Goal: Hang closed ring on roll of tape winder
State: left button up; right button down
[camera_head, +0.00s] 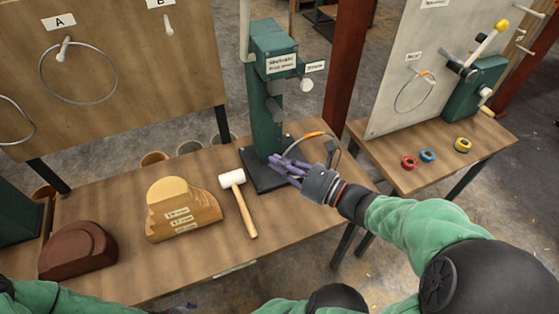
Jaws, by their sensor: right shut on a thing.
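A green stand (268,105) with labels and short pegs rises from a dark base at the back of the table; I take it for the winder. A pale round roll end (306,85) sticks out on its right side. My right gripper (278,168), with purple fingers, is low at the stand's base and shut on a thin ring (338,151) with an orange section (313,134). The ring arches above and behind the gripper; the fingers hide its grasped part. My left arm comes in at the bottom left; only a bit of its gripper (182,308) shows at the lower edge.
A white-headed mallet (240,200), a stepped tan block (180,208) and a brown block (78,248) are on the table. A board (115,100) with pegs and a hanging ring (78,72) stands behind. A second table (425,170) at right holds small coloured rolls.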

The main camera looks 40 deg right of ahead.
jog(key=s+a+r+p, duration=0.2)
jog(key=s+p, duration=0.3)
jog(key=s, duration=0.3)
jog(key=s+a+r+p, duration=0.2)
jog(key=s+r+p, duration=0.2)
jog(key=s, duration=0.5)
jog(key=shift+a+p, duration=0.25)
jog(key=shift+p, duration=0.75)
jog(key=shift+f, duration=0.1)
dwell(1.3)
jog(key=w+d+f+b, duration=0.1)
jog(key=w+f+b, duration=0.4)
jog(key=b, duration=0.3)
jog(key=shift+w+d+f, duration=0.15)
jog(key=shift+d+f, duration=0.2)
